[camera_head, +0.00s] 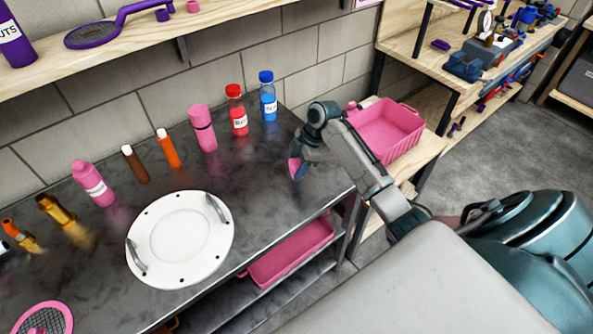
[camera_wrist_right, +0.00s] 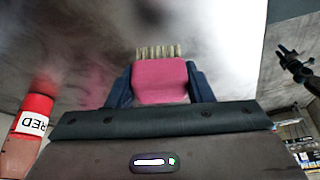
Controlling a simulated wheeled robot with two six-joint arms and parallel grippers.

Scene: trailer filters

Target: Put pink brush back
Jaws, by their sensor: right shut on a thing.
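The pink brush (camera_wrist_right: 160,82) is between the two dark fingers of my right gripper (camera_wrist_right: 160,88) in the right wrist view, its pale bristles pointing away from the gripper. In the head view my right gripper (camera_head: 298,170) hangs over the right end of the dark counter, and a small pink bit of the brush (camera_head: 293,165) shows at its fingers. I cannot tell how high the brush is above the counter. My left gripper does not show.
A white round plate (camera_head: 180,240) lies on the dark counter (camera_head: 262,190). Several bottles line the wall, including a red one (camera_head: 237,112) and a blue one (camera_head: 267,97). A pink bin (camera_head: 388,130) stands on the wooden bench at right; another pink bin (camera_head: 290,253) sits below the counter.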

